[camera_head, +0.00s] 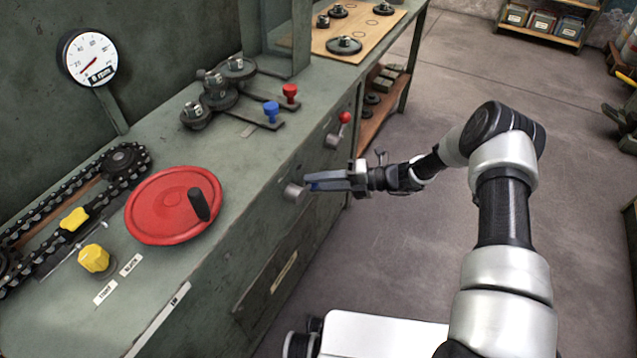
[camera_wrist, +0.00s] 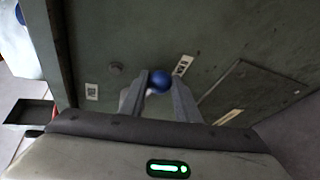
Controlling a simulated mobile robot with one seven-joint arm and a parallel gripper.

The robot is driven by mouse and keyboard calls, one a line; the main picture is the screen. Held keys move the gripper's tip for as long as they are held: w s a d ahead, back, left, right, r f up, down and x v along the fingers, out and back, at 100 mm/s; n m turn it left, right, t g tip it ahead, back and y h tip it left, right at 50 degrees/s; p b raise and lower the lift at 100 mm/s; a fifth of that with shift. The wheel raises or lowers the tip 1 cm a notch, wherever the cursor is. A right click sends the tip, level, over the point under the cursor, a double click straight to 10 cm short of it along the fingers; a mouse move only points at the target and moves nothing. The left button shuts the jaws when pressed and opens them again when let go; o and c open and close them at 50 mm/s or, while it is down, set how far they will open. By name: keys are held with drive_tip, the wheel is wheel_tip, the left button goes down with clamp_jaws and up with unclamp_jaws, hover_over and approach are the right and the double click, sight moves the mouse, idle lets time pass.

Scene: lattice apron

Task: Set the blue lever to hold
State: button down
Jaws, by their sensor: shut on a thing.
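The blue lever sits on the front face of the green bench. Its round hub (camera_head: 294,193) shows in the head view, and its blue ball knob (camera_wrist: 158,79) shows in the wrist view. My gripper (camera_head: 313,185) reaches in from the right and is shut on the knob, with one finger on each side of it. In the head view the fingers hide most of the lever arm and knob. Small labels (camera_wrist: 92,91) and (camera_wrist: 183,66) are on the panel around the lever, but I cannot read which one says hold.
A red-knobbed lever (camera_head: 345,118) is on the same front face, farther along. On the bench top are a red handwheel (camera_head: 172,207), a chain drive (camera_head: 60,205), gears (camera_head: 215,92) and a gauge (camera_head: 88,57). A drawer (camera_head: 272,285) is below. The floor to the right is open.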

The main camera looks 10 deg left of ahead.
drive_tip(key=shift+f, duration=0.1)
idle(0.3)
drive_tip(key=c, duration=1.4)
unclamp_jaws()
drive_tip(key=shift+o, duration=0.2)
drive_tip(key=p+v, duration=0.2)
drive_tip(key=v, duration=1.5)
drive_tip(key=shift+d, duration=0.2)
